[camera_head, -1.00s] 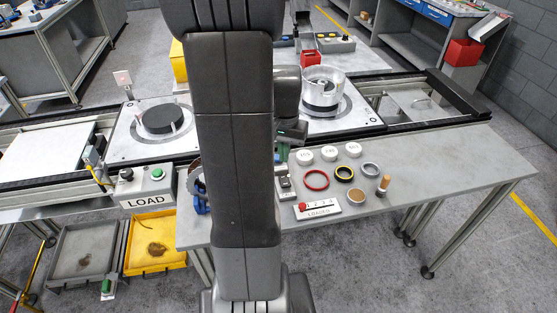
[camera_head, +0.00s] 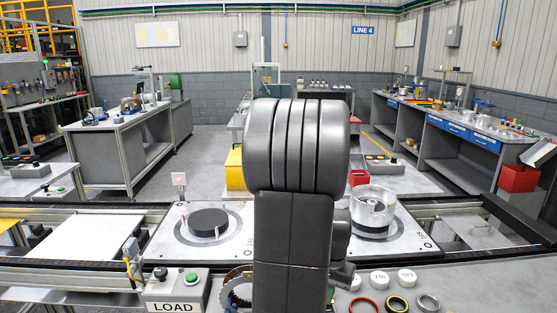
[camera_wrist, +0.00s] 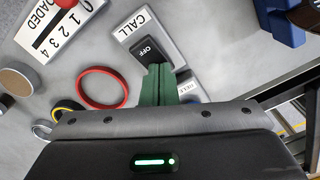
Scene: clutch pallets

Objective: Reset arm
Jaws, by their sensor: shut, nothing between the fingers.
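My gripper (camera_wrist: 157,84) shows in the wrist view as two green fingers pressed together, with nothing between them. It is over the grey table, close to the black OFF switch (camera_wrist: 147,51) on the CALL box (camera_wrist: 132,28); I cannot tell whether it touches the box. In the head view my dark arm stands upright in the middle and hides the gripper's fingers.
A red ring (camera_wrist: 102,87) lies beside the gripper, and the LOADED counter (camera_wrist: 48,35) is near it. In the head view, the LOAD box (camera_head: 175,291), a black disc (camera_head: 208,221) on a pallet and a silver housing (camera_head: 373,211) surround the arm.

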